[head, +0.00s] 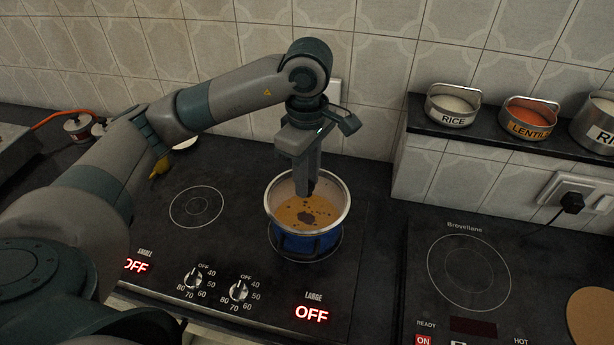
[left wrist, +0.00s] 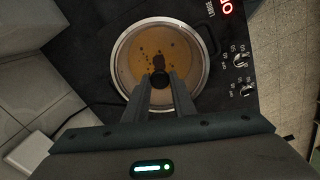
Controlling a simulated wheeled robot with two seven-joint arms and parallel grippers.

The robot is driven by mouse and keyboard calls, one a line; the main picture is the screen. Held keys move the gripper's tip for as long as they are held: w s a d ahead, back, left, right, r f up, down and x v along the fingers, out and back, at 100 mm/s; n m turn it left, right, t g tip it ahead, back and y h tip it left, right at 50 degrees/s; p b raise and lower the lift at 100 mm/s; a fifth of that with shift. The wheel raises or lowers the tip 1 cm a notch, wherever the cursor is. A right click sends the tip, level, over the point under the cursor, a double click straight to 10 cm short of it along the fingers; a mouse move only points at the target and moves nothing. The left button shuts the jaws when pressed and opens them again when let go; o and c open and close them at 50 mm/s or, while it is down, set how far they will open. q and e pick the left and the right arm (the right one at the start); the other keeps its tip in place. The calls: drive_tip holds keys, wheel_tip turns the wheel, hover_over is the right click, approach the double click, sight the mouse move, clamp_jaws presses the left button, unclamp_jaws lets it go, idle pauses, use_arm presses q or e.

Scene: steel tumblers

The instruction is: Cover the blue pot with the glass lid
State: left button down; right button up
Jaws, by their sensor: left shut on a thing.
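The blue pot (head: 296,243) stands on the large, right-hand ring of the left hob, with orange-brown, dark-speckled contents. The glass lid (head: 346,205) shows as a clear disc with a silver rim over the pot's mouth; the contents show through it. My left gripper (head: 306,192) points straight down over the pot, its fingers shut on the lid's dark knob, which shows in the left wrist view (left wrist: 160,78). The lid looks roughly level and centred. I cannot tell whether its rim touches the pot. My right gripper is not in view.
The left hob (head: 180,258) has a free small ring and front knobs; both displays read OFF. A second hob (head: 470,272) at right is bare. A brown disc (head: 595,318) lies at its right. Labelled tins, including RICE (head: 453,118), stand on the ledge. The tiled wall is close behind.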

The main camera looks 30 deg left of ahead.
use_arm(q)
drive_tip(key=shift+a+f+b, duration=0.25)
drive_tip(key=shift+f+b, duration=0.2)
